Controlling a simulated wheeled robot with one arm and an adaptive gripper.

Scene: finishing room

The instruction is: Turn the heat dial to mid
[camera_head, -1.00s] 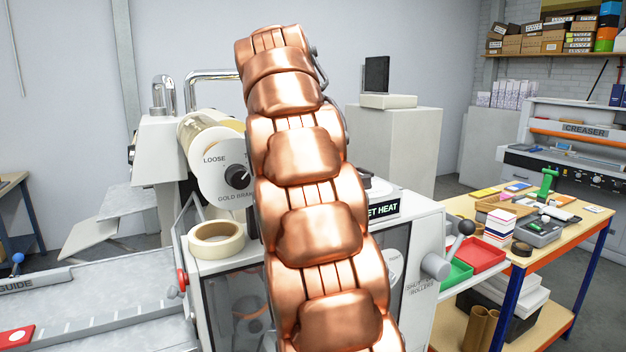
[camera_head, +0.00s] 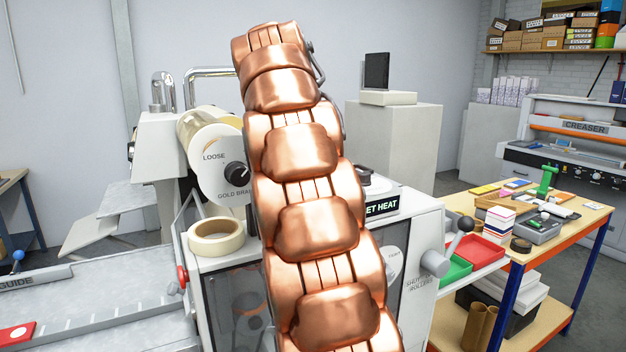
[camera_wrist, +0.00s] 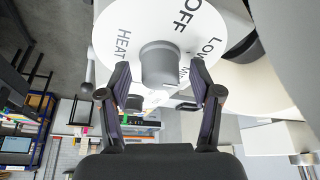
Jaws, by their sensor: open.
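The heat dial shows in the wrist view as a round white plate (camera_wrist: 125,20) lettered OFF, LOW and HEAT, with a grey cylindrical knob (camera_wrist: 160,64) standing out from it. Other lettering behind the knob is partly hidden, and I cannot make out a pointer on the knob. My gripper (camera_wrist: 160,80) is open, with one dark fingertip on each side of the knob. Gaps show between fingertips and knob; I cannot tell how deep they reach. In the head view my copper-coloured arm hides the gripper and the dial.
A sign ending in "ET HEAT" (camera_head: 382,206) shows right of my arm. The gold brake knob (camera_head: 236,174) and a tape roll (camera_head: 216,236) are at its left.

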